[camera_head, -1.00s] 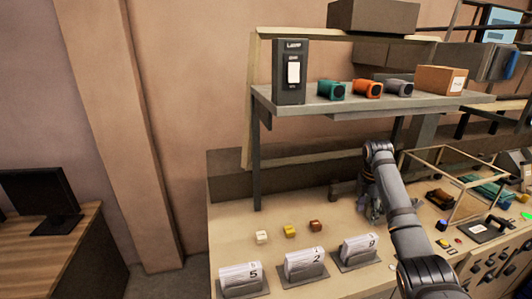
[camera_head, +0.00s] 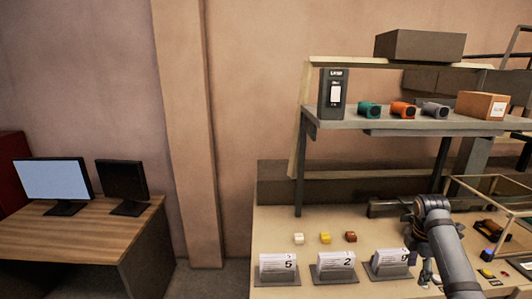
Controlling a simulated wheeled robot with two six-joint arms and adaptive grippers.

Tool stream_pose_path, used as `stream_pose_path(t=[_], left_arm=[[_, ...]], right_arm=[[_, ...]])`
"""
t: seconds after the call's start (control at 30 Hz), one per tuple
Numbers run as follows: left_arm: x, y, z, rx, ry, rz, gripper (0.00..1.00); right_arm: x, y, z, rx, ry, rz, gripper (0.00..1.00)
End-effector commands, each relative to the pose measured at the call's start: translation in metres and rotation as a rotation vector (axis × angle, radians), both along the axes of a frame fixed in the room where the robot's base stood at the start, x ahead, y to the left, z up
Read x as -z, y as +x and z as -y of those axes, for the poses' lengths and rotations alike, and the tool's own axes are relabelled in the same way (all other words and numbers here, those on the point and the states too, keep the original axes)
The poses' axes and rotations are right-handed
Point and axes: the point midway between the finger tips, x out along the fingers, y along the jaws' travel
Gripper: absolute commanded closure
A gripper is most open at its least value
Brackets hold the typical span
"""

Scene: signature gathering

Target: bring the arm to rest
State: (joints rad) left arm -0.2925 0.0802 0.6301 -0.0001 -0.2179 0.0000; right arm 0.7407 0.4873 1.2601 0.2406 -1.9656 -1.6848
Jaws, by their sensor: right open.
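My right arm comes in from the lower right over the workbench (camera_head: 375,215). The gripper is small and partly hidden by my own arm. My left gripper is not in view.
A glass-sided case (camera_head: 480,184) stands right of my arm. A shelf (camera_head: 400,124) overhangs the bench.

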Motion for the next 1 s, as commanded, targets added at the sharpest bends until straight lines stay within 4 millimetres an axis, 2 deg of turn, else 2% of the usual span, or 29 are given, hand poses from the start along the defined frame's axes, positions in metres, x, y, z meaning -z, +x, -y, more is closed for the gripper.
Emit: stream_pose_path(t=[0.13, 0.33, 0.43, 0.5, 0.57, 0.7, 1.0], left_arm=[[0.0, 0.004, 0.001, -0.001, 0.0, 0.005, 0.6], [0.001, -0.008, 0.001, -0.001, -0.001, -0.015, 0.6], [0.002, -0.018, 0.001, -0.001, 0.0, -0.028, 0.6], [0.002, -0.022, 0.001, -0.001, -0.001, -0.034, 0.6], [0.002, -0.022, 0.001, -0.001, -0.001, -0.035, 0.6], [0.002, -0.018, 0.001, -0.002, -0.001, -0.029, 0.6], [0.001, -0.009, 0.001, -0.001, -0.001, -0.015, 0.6]], right_arm=[[0.032, -0.011, -0.021, 0.085, -0.024, 0.028, 0.5], [0.084, -0.041, -0.063, 0.258, -0.035, 0.103, 0.5], [0.112, -0.069, -0.093, 0.384, -0.016, 0.16, 0.5], [0.13, -0.096, -0.116, 0.499, 0.014, 0.203, 0.5], [0.14, -0.119, -0.135, 0.603, 0.046, 0.24, 0.5], [0.148, -0.163, -0.164, 0.809, 0.119, 0.3, 0.5], [0.138, -0.229, -0.198, 1.153, 0.245, 0.368, 0.5]])
